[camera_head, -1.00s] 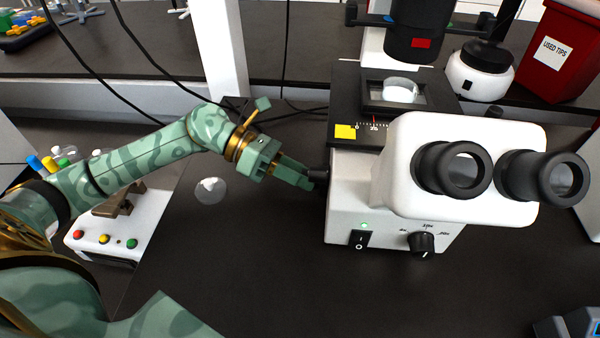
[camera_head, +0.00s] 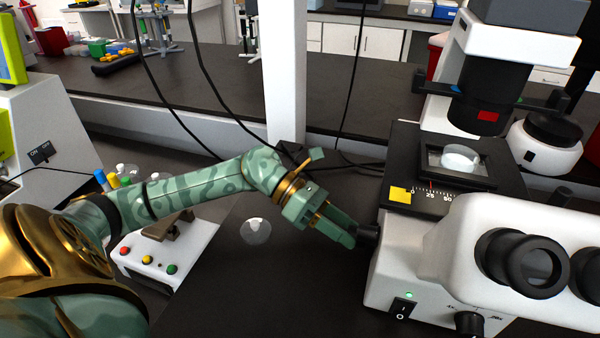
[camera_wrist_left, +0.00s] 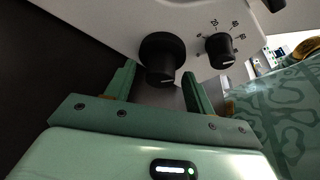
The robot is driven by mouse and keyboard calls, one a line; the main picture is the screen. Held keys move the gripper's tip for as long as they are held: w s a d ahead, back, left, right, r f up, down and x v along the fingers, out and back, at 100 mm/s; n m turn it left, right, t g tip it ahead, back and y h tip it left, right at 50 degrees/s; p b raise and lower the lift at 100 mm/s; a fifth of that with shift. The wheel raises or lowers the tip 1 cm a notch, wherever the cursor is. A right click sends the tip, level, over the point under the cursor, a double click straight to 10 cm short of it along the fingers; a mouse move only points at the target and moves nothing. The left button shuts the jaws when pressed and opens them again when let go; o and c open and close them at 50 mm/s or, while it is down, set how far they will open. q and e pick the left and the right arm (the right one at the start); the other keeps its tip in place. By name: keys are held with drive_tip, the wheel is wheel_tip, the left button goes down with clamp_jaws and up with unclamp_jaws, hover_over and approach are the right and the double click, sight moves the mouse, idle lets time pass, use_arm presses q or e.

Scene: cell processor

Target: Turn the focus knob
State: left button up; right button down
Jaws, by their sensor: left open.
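The white microscope (camera_head: 395,262) stands on the dark bench at the right of the head view. Its black focus knob (camera_head: 369,233) sticks out of its left side. In the left wrist view the focus knob (camera_wrist_left: 162,54) is a large round black knob with a white mark. My left gripper (camera_head: 345,236) is open at the knob. In the wrist view its two green fingers (camera_wrist_left: 160,74) are spread, with the knob's lower part between their tips. I cannot tell whether either finger touches it. My right gripper is not in view.
A smaller knob with a number scale (camera_wrist_left: 219,50) sits close to the right finger. A clear dish (camera_head: 256,231) lies on the bench left of the microscope. A white device with coloured buttons (camera_head: 147,258) stands beneath my left arm. Black cables hang behind.

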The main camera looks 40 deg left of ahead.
use_arm(q)
drive_tip(key=p+v, duration=0.1)
drive_tip(key=v, duration=1.4)
drive_tip(key=shift+a+p, duration=0.3)
drive_tip(key=shift+a, duration=0.1)
idle(1.2)
